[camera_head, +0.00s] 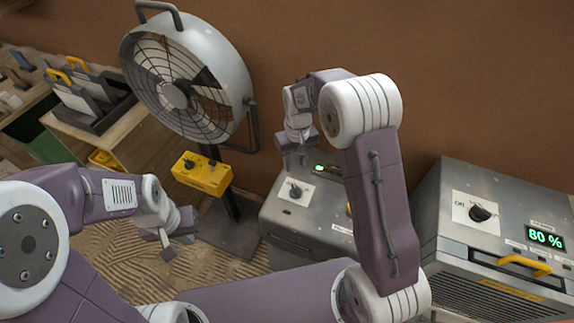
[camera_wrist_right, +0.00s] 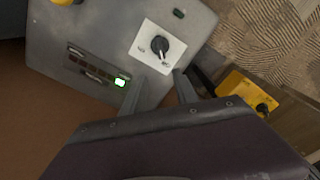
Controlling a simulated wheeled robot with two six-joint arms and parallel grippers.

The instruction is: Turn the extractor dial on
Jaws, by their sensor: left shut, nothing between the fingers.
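A grey cabinet (camera_head: 330,243) in the middle of the head view has a black dial (camera_head: 296,191) on a white plate and a small lit green display. In the right wrist view, the same dial (camera_wrist_right: 161,47) sits on its white plate, with markings too small to read. Which machine is the extractor, I cannot tell for sure. My right gripper (camera_head: 294,163) is over this cabinet near the dial; its two fingers (camera_wrist_right: 159,93) stand apart, with nothing between them, and do not touch the dial. My left gripper (camera_head: 170,246) is shut and empty, over the floor at lower left.
A grey machine (camera_head: 515,215) at right has its own dial (camera_head: 480,212), marked ON, and an "80 %" display. A large fan (camera_head: 185,80) stands behind a yellow control box (camera_head: 202,174). A wooden bench (camera_head: 140,135) is at left. A brown wall runs behind.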

